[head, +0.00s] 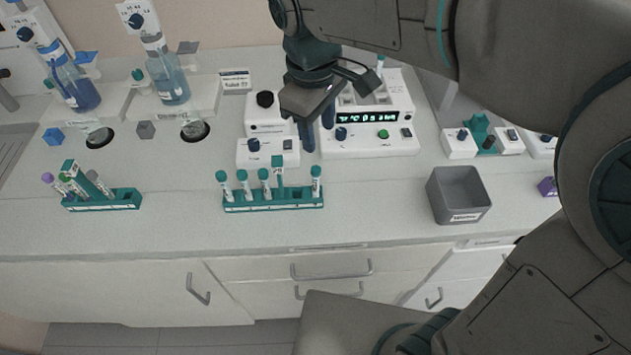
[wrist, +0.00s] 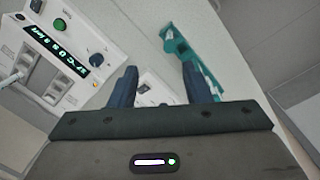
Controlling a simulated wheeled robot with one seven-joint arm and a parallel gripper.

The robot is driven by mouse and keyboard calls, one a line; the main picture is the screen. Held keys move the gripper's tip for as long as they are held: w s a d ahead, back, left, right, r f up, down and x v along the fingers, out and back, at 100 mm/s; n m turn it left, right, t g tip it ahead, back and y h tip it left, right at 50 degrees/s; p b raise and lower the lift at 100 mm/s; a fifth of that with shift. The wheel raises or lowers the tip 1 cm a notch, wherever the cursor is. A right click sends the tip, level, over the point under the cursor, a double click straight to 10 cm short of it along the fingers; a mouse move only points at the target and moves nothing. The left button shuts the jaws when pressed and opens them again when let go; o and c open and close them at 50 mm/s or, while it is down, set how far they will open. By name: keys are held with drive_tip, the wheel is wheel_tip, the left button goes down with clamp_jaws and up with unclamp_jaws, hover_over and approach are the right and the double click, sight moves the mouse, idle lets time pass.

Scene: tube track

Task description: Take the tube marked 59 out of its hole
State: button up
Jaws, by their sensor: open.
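No number 59 is readable on any tube, so I cannot tell which one it is. Several teal-capped tubes (head: 264,180) stand upright in the middle teal rack (head: 273,207). One teal-capped tube (head: 380,64) stands in the white device with the lit display (head: 370,143); a pale tube (wrist: 10,81) shows at that device in the wrist view. My gripper (head: 317,130) is open and empty, fingers pointing down, in front of this device and behind the middle rack. In the wrist view my gripper (wrist: 159,75) has wide-apart fingers, with a teal rack (wrist: 198,65) partly behind the right one.
A left teal rack (head: 120,202) holds several tubes, some tilted. A grey bin (head: 460,197) stands at the right. Smaller white devices (head: 267,152) stand behind the middle rack. Blue bottles (head: 168,80) stand at the back left. The front counter strip is clear.

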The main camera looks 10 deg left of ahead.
sight(312, 169)
drive_tip(key=shift+m+y, duration=0.3)
drive_tip(key=f, duration=0.5)
drive_tip(key=s+f, duration=0.1)
drive_tip(key=f, duration=0.1)
drive_tip(key=shift+a+f, duration=0.3)
drive_tip(key=shift+a, duration=0.1)
drive_tip(key=f, duration=0.3)
drive_tip(key=f+p, duration=0.1)
drive_tip(key=f, duration=0.1)
drive_tip(key=shift+w+d+f, duration=0.1)
drive_tip(key=shift+d+f, duration=0.15)
drive_tip(key=shift+f, duration=0.05)
drive_tip(key=c, duration=0.8)
